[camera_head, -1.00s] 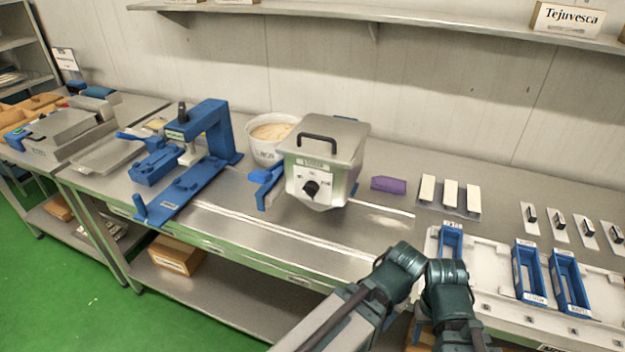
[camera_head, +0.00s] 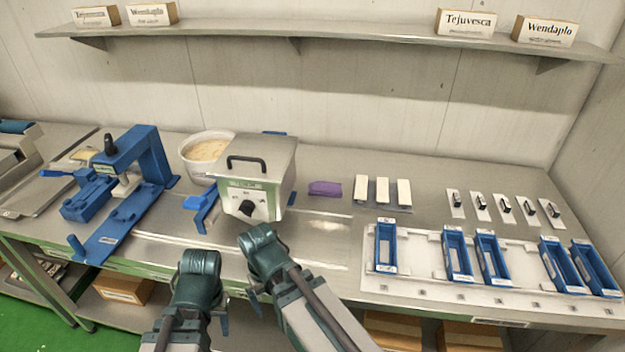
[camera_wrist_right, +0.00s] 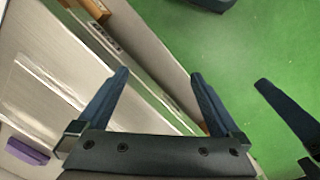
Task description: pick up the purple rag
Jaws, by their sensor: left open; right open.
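The purple rag (camera_head: 324,188) lies folded on the steel table, just right of the kettle machine (camera_head: 258,178). It also shows at the lower left of the right wrist view (camera_wrist_right: 28,151). My left gripper (camera_head: 223,320) hangs in front of the table edge, mostly hidden behind its own wrist; it is open. My right gripper (camera_wrist_right: 158,76) is open and empty, its two dark blue fingers apart over the table's front edge and the green floor. Both grippers are well short of the rag and apart from it.
A blue press (camera_head: 125,185) and a white tub (camera_head: 205,152) stand left of the rag. White blocks (camera_head: 383,192) sit to its right, with a white tray (camera_head: 410,278) of blue moulds in front of them. Bare table (camera_head: 315,232) lies in front of the rag.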

